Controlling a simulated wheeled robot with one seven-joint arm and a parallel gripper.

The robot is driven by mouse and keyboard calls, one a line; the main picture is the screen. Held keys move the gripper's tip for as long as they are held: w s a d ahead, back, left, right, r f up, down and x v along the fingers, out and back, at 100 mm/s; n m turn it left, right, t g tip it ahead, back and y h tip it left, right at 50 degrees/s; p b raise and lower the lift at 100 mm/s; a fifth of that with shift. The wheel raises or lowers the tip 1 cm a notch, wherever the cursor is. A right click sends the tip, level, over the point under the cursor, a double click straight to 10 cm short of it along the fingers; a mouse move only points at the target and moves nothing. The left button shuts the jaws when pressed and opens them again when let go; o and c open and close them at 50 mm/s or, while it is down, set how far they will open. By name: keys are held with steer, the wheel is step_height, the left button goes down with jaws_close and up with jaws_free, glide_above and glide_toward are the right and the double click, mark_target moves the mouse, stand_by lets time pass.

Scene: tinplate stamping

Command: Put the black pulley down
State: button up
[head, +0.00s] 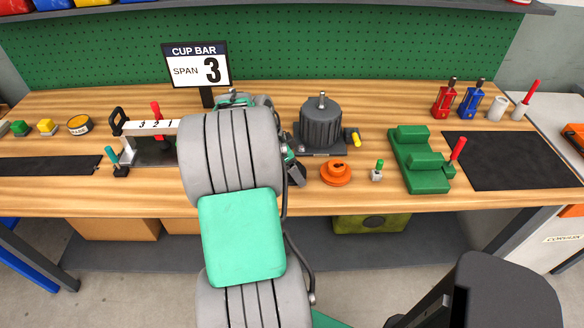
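I cannot make out a black pulley in the head view; my own grey and green arm covers the middle-left of the bench. Only a small dark part of my gripper (296,173) shows at the right edge of the arm, over the bench near its front. Its fingertips and anything between them are hidden, so I cannot tell whether it is open or shut. An orange pulley-like part (336,174) lies on the bench just right of my gripper, apart from it.
A grey motor-like unit (321,126) stands behind the orange part. A small green-topped pin (377,171) and a green fixture (417,163) stand right of it. The black mat (513,160) at right is clear.

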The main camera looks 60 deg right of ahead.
steer(key=shift+o, duration=0.5)
steer(key=shift+w+r, duration=0.1)
steer(key=shift+r, duration=0.35)
steer(key=v, duration=1.1)
steer(key=w+a+r+n+t, duration=0.1)
steer(key=w+a+n+t, duration=0.2)
steer(key=w+a+n, duration=1)
steer(key=s+a+f+n+t+y, duration=0.1)
steer(key=a+n, duration=0.5)
steer(key=a, duration=0.7)
steer(key=s+a+f+n+t+y, duration=0.2)
steer(key=a+n, duration=0.5)
steer(key=a, duration=0.7)
steer(key=shift+a, duration=0.3)
